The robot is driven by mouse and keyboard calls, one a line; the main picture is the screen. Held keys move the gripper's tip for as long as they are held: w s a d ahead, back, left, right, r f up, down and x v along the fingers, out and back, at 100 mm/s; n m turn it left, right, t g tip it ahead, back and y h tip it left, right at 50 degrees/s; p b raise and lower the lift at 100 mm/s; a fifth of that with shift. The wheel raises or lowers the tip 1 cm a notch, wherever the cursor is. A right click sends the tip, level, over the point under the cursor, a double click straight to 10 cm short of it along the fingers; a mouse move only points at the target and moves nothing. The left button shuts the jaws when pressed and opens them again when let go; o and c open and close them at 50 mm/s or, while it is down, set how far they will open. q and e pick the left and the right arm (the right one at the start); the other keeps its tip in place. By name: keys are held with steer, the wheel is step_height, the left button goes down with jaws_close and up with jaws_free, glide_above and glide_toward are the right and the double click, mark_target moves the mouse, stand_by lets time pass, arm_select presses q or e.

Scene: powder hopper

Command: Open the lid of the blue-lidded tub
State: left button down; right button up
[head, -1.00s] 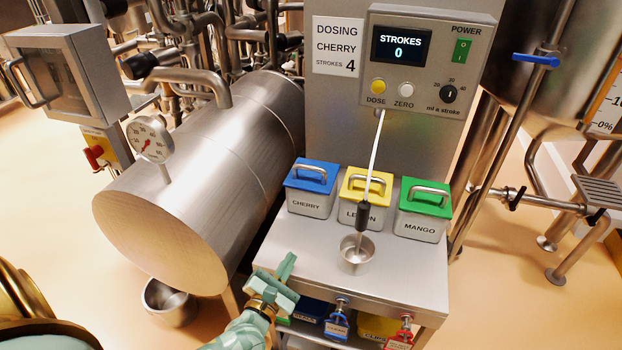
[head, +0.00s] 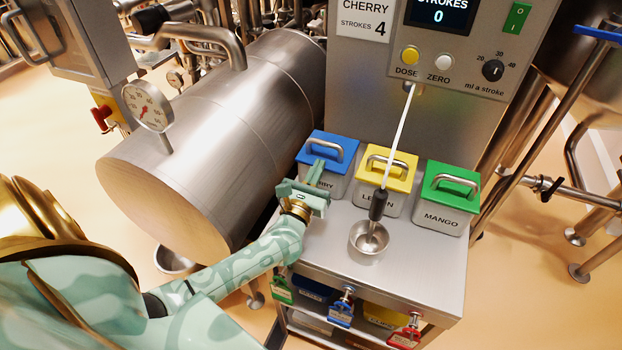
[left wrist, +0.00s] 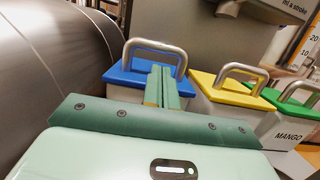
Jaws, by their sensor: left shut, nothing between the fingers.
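The blue-lidded tub (head: 337,186), labelled CHERRY, stands at the back left of the steel bench. Its blue lid (head: 317,147) lies flat on it and has an arched metal handle (head: 333,147). My left gripper (head: 318,168) is shut and empty, in front of the tub, and hides part of its label. In the left wrist view the shut fingers (left wrist: 161,82) point at the lid's front edge, below the handle (left wrist: 155,44). I cannot tell whether they touch the tub. My right gripper is not in view.
The yellow-lidded tub (head: 372,199) and the green-lidded MANGO tub (head: 440,213) stand to the right. A steel cup (head: 369,239) sits in front, under a dosing nozzle with a black tip (head: 378,205). A large steel tank (head: 215,140) lies to the left.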

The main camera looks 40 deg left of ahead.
mark_target(329, 143)
arm_select(q)
steer(key=shift+x, duration=1.6)
steer(key=shift+s, duration=0.1)
